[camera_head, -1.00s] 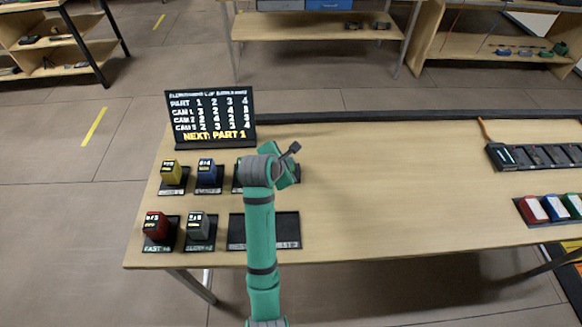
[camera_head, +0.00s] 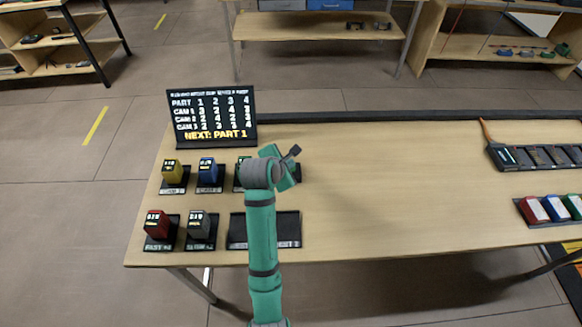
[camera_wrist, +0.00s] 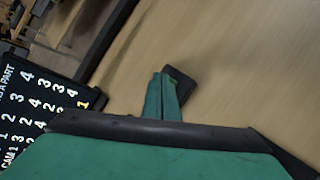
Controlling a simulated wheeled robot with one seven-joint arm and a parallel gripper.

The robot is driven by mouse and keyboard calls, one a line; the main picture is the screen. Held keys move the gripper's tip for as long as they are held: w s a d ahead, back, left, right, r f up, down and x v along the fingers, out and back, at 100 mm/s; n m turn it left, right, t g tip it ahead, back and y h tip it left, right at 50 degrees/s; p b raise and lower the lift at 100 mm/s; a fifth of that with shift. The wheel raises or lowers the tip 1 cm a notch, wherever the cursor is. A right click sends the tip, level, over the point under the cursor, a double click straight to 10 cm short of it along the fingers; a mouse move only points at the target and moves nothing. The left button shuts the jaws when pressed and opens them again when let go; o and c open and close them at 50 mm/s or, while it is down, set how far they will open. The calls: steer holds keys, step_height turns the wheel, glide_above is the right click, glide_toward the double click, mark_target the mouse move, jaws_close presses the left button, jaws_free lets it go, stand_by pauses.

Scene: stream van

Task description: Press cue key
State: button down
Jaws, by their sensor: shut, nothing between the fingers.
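No cue key can be told by name in these views; the labels on the keys and pads are too small to read surely. My gripper (camera_head: 292,153) hangs over the left part of the table, just right of the board, and is shut and empty. In the wrist view my gripper (camera_wrist: 165,85) shows its fingers together, above a small dark object (camera_wrist: 182,82). The board (camera_head: 211,117) stands upright and reads "NEXT: PART 1". A yellow block (camera_head: 171,171), a blue block (camera_head: 207,171), a red block (camera_head: 157,225) and a grey block (camera_head: 200,225) sit on dark stands. A green block is mostly hidden by my arm.
A wide dark pad (camera_head: 288,229) lies at the table's front, partly behind my arm. A slotted black tray (camera_head: 537,157) and a rack of red, blue and green blocks (camera_head: 547,209) are at the right. The middle of the wooden table (camera_head: 400,190) is clear.

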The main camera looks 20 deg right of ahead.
steer(key=shift+w+f, duration=0.1)
steer(key=shift+f, duration=0.3)
stand_by(0.5)
steer(key=shift+r, duration=1)
steer(key=shift+r, duration=0.1)
